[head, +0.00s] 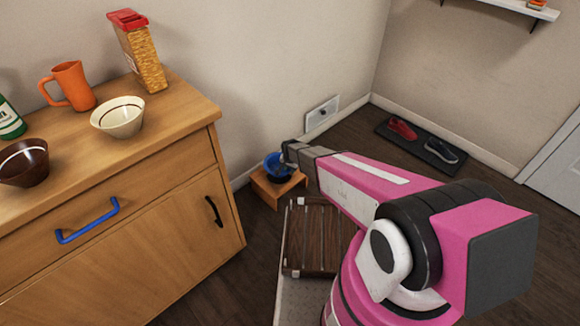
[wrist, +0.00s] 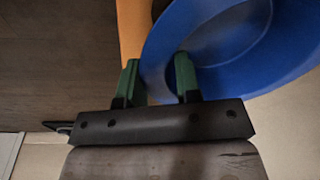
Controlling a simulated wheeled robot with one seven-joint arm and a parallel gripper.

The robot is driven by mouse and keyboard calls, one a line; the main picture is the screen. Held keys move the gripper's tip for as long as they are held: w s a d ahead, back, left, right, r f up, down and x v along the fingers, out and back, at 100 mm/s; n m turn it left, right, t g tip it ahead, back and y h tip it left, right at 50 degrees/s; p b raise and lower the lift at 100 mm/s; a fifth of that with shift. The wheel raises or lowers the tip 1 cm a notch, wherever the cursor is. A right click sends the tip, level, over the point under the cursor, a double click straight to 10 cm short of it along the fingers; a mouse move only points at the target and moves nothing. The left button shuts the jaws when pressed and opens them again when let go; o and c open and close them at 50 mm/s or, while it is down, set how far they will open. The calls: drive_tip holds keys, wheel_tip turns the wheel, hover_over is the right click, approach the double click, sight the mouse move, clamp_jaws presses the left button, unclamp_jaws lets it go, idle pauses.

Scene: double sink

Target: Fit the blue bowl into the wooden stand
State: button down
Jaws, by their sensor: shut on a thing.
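The blue bowl (head: 275,167) is at the small wooden stand (head: 270,192) on the floor, in the gap beside the cabinet. In the head view it overlaps the stand's top; I cannot tell whether it is seated in it or just above. My gripper (head: 290,151) is shut on the bowl's rim. In the wrist view my green fingers (wrist: 158,74) grip the wall of the blue bowl (wrist: 222,40), one on each side. An orange-brown strip of the stand (wrist: 133,35) shows behind the bowl. The bowl hides most of the stand's top.
A wooden cabinet (head: 130,215) stands at left, carrying a cream bowl (head: 118,117), a brown bowl (head: 24,163), an orange jug (head: 72,85) and a cereal container (head: 140,50). A shoe mat (head: 420,146) lies by the back wall.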

drive_tip(key=shift+f, duration=1.05)
drive_tip(key=shift+f, duration=1.9)
idle(0.6)
drive_tip(key=c, duration=0.7)
unclamp_jaws()
drive_tip(key=shift+c, duration=0.2)
drive_tip(key=shift+r, duration=0.1)
drive_tip(key=r, duration=0.3)
drive_tip(key=s+r, duration=0.1)
drive_tip(key=r, duration=0.6)
drive_tip(key=shift+s+r, duration=0.2)
drive_tip(key=shift+r, duration=0.05)
drive_tip(key=s+d+r+n, duration=0.1)
drive_tip(key=s+d+r, duration=0.4)
drive_tip(key=d+r, duration=0.4)
drive_tip(key=s+d+r+n+g, duration=0.1)
drive_tip(key=s+d+r, duration=0.5)
drive_tip(key=d+r, duration=0.3)
drive_tip(key=s+d+r+n, duration=0.2)
drive_tip(key=s+d+r, duration=0.4)
drive_tip(key=d+r, duration=0.3)
wheel_tip(320, 180, up, 4)
drive_tip(key=shift+s+d+g, duration=0.15)
drive_tip(key=shift+s+g, duration=0.1)
drive_tip(key=shift+g, duration=0.05)
